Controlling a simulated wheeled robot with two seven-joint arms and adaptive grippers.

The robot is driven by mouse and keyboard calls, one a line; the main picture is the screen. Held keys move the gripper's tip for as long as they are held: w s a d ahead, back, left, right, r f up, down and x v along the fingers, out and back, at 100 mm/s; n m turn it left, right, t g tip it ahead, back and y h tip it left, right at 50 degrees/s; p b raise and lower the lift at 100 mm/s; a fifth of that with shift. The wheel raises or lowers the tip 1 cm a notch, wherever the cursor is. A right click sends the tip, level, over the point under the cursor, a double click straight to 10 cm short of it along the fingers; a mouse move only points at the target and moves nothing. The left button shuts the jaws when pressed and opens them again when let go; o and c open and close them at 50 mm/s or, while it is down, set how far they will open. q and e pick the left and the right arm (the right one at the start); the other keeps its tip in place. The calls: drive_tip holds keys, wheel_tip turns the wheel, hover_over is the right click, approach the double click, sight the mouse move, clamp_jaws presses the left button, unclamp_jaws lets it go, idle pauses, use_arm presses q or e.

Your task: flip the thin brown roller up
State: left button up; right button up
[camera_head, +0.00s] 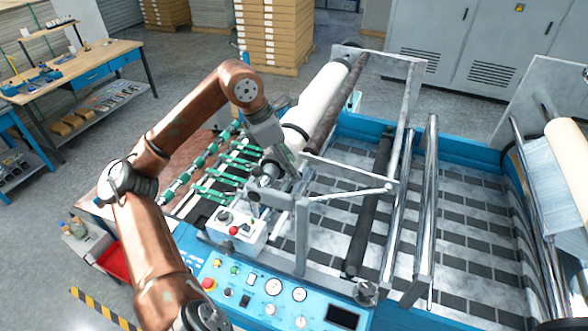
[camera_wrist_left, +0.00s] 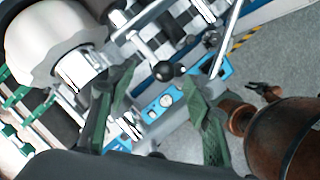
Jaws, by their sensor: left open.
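The thin brown roller (camera_head: 333,112) lies at a slant in the machine frame, just right of a thick white roll (camera_head: 318,98). I cannot tell it apart clearly in the left wrist view. My left gripper (camera_head: 284,168) is at the near end of the white roll, left of and below the brown roller's near end. In the left wrist view my left gripper (camera_wrist_left: 158,78) has its green fingers spread, with a black ball knob (camera_wrist_left: 163,71) showing between or beyond their tips. Contact with the knob cannot be told.
A control box with a red button (camera_head: 233,231) and a blue panel with gauges (camera_head: 274,286) stand in front. A metal bar (camera_head: 345,175) and a dark roller (camera_head: 371,205) lie to the right. Green-clamped rods (camera_head: 222,178) are to the left.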

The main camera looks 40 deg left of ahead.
use_arm(q)
drive_tip(key=shift+x, duration=1.25)
drive_tip(key=shift+c, duration=0.5)
clamp_jaws()
